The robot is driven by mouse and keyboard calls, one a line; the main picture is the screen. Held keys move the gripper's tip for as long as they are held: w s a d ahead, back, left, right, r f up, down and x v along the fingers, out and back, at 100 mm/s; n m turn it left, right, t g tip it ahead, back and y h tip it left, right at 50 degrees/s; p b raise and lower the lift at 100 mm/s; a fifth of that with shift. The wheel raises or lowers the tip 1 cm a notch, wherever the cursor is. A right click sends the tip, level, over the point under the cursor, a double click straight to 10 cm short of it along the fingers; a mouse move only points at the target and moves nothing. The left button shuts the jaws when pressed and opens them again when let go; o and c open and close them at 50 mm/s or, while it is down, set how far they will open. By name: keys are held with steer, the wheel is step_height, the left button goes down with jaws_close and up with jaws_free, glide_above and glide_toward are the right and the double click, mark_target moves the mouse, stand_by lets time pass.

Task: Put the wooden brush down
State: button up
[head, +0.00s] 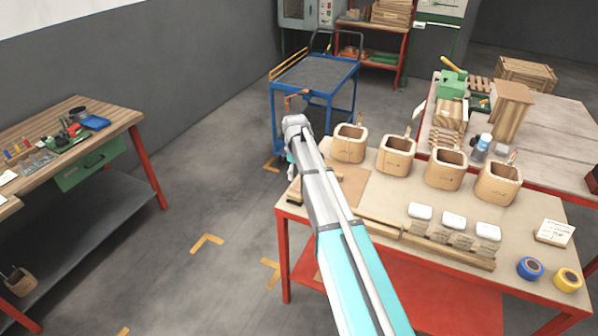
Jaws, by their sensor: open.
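My arm reaches over the left end of the front workbench (375,222). My gripper (291,173) hangs at the bench's left edge, small and partly hidden by my own arm; it is open. A small brown wooden piece (294,193) with a dark part lies at that edge, just below my gripper. It may be the wooden brush, but it is too small and covered to be sure. I cannot tell whether my gripper touches it.
White-topped pieces (453,221) stand in a wooden rack in front. Blue tape (530,268) and yellow tape (567,280) lie at right. A blue cart (318,75) stands behind. Floor is open at left.

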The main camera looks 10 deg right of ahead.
steer(key=shift+s, duration=0.1)
stand_by(0.3)
steer(key=s+d+m, duration=0.1)
steer(key=s+m, duration=0.9)
steer(key=s, duration=1.8)
steer(key=shift+s+m, duration=0.4)
steer(key=shift+o, duration=0.5)
steer(key=shift+d, duration=0.1)
steer(key=w+a+m, duration=0.1)
steer(key=w+m, duration=2.4)
steer(key=w, duration=0.4)
steer(key=shift+w+r, duration=0.25)
steer(key=shift+w, duration=0.1)
steer(key=shift+f, duration=0.1)
